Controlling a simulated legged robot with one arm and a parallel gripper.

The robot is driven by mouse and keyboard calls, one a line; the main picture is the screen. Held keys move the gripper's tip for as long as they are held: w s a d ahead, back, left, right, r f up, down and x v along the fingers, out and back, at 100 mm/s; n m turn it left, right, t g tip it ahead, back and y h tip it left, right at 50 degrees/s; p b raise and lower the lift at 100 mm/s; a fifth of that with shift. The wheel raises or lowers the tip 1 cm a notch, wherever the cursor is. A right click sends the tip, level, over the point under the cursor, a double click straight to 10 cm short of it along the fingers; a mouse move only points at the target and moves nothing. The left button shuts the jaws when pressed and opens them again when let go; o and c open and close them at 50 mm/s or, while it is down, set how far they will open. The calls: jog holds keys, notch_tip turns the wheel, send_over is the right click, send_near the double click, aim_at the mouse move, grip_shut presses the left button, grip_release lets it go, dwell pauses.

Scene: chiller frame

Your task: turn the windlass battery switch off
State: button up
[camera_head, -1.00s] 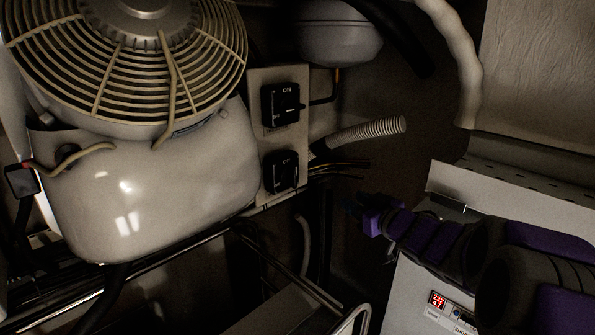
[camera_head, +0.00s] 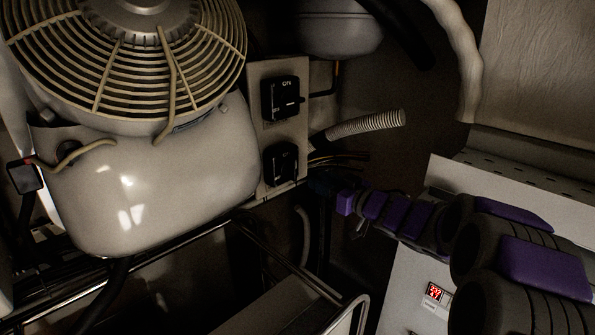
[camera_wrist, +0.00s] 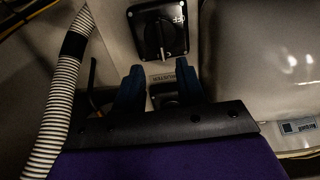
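A pale panel (camera_head: 292,133) in the head view carries two black rotary switches. The upper switch (camera_head: 281,98) is marked ON above its knob, and the lower switch (camera_head: 280,163) sits in shadow. I cannot read which is the windlass switch. My gripper (camera_head: 322,183) is just right of and slightly below the lower switch, apart from it. In the wrist view, my gripper (camera_wrist: 160,85) has its two dark blue fingers apart with nothing held. A black switch (camera_wrist: 158,31) with an OFF mark lies beyond the fingertips. A partly legible label (camera_wrist: 163,77) and another dark part show between the fingers.
The white compressor body (camera_head: 150,190) with its fan grille (camera_head: 125,60) stands left of the panel. A ribbed hose (camera_head: 365,126) and thin wires pass close above my gripper. Metal rails (camera_head: 290,268) run below. A white box (camera_head: 415,285) stands at right.

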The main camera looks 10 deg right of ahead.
aim_at(296, 169)
jog(key=x, duration=0.9)
jog(key=shift+w+a, duration=0.15)
jog(key=shift+a, duration=0.05)
jog(key=shift+c, duration=0.4)
grip_shut()
